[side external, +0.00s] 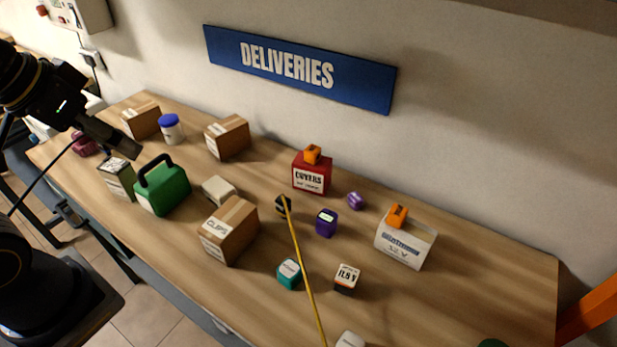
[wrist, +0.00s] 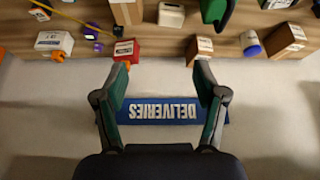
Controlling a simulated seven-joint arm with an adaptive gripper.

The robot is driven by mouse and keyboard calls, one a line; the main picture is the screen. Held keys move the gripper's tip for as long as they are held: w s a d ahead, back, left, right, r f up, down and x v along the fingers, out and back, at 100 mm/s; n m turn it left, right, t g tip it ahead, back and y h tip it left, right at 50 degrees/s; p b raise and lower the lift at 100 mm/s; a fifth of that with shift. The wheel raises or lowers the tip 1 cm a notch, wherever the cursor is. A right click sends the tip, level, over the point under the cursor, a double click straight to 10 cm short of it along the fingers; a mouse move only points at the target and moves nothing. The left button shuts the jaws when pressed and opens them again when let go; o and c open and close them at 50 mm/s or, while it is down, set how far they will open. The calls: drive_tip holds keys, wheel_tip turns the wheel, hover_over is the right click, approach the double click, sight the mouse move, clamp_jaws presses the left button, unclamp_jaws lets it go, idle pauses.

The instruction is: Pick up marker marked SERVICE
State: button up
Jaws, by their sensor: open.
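I cannot read the word SERVICE on anything in either view. Small labelled blocks stand on the table: a teal one (side external: 289,273), a white and orange one (side external: 347,277) and a purple one (side external: 326,222). A small dark block (side external: 283,205) and a small purple piece (side external: 355,201) stand behind them. My gripper (side external: 122,146) is at the left end of the table in the side view, above the items there. In the wrist view my gripper (wrist: 160,82) is open, with nothing between its fingers; the wall sign lies beyond them.
The wooden table (side external: 455,294) carries a green case (side external: 163,190), cardboard boxes (side external: 228,232), a red COVERS box (side external: 312,176), a white battery box (side external: 404,243) and a blue-lidded jar (side external: 170,128). A thin yellow rod (side external: 303,262) slants across. A DELIVERIES sign (side external: 300,68) hangs behind.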

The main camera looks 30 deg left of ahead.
drive_tip(key=w+d+r+n+g, duration=0.1)
drive_tip(key=w+d+r+n, duration=0.2)
drive_tip(key=w+d+r, duration=0.45)
drive_tip(key=w+d+f+g+h, duration=0.1)
drive_tip(key=w+d+f, duration=0.15)
drive_tip(key=d, duration=0.45)
drive_tip(key=w+d+f+g, duration=0.2)
drive_tip(key=w+d, duration=0.1)
drive_tip(key=d, duration=0.5)
drive_tip(key=m+g+y, duration=0.1)
drive_tip(key=m+g, duration=0.2)
drive_tip(key=m, duration=0.1)
hover_over(351, 345)
drive_tip(key=f, duration=1.6)
drive_tip(key=w+f, duration=0.1)
drive_tip(key=f, duration=0.7)
drive_tip(key=shift+a+f, duration=0.15)
drive_tip(key=shift+f, duration=0.25)
drive_tip(key=f, duration=0.3)
drive_tip(key=s+f, duration=0.1)
drive_tip(key=f, duration=0.1)
drive_tip(key=shift+f, duration=0.3)
drive_tip(key=shift+c, duration=0.3)
